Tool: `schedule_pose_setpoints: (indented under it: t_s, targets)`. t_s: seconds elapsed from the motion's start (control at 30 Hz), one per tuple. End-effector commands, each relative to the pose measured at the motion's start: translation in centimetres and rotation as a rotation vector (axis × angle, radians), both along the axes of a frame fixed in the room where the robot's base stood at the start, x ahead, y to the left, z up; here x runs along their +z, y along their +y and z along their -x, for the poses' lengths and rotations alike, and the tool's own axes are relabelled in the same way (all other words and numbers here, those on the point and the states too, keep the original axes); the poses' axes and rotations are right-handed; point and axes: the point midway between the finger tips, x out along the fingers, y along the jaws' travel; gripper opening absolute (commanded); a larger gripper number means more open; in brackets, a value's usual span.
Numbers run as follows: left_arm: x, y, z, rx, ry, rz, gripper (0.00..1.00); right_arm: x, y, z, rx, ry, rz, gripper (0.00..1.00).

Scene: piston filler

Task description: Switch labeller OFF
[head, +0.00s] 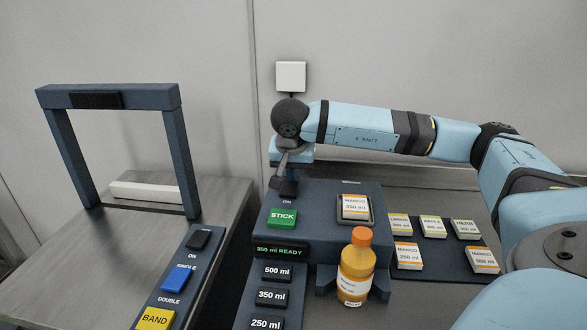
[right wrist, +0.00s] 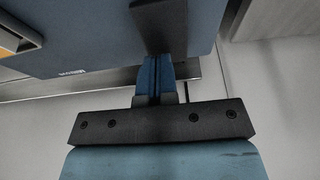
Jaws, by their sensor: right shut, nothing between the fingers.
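The labeller (head: 330,195) is the dark blue machine in the middle of the head view. It has a green STICK button (head: 282,219) and a lit green display (head: 281,250) reading "350 ml READY". The word ON shows just above the STICK button. My right gripper (head: 284,180) is shut and empty, pointing down at the black power switch area just above that word. The fingers overlap the switch, so its tilt and any contact cannot be told. In the right wrist view my gripper (right wrist: 157,80) is over the labeller's blue housing (right wrist: 75,35). My left gripper is not in view.
An orange bottle (head: 357,268) stands in front of the labeller. Size buttons (head: 272,296) run down its front left. Label stacks (head: 432,226) lie on a tray to the right. A banding machine (head: 125,100) with its own buttons stands left, past a gap.

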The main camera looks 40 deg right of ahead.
Motion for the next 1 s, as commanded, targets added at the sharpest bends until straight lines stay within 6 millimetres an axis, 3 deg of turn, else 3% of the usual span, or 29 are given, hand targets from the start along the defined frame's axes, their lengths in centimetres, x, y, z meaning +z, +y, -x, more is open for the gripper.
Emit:
schedule_pose_setpoints:
  t_s: [0.33, 0.5, 1.0]
  targets:
    - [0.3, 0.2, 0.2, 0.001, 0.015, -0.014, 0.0, -0.8, -0.3, -0.3, -0.001, 0.084, -0.102, 0.0]
    - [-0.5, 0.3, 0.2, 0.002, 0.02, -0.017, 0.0, -1.1, -0.3, -0.3, 0.002, 0.08, -0.095, 0.0]
    - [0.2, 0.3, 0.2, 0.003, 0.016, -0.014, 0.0, -0.7, 1.0, 0.8, 0.004, 0.082, -0.095, 0.0]
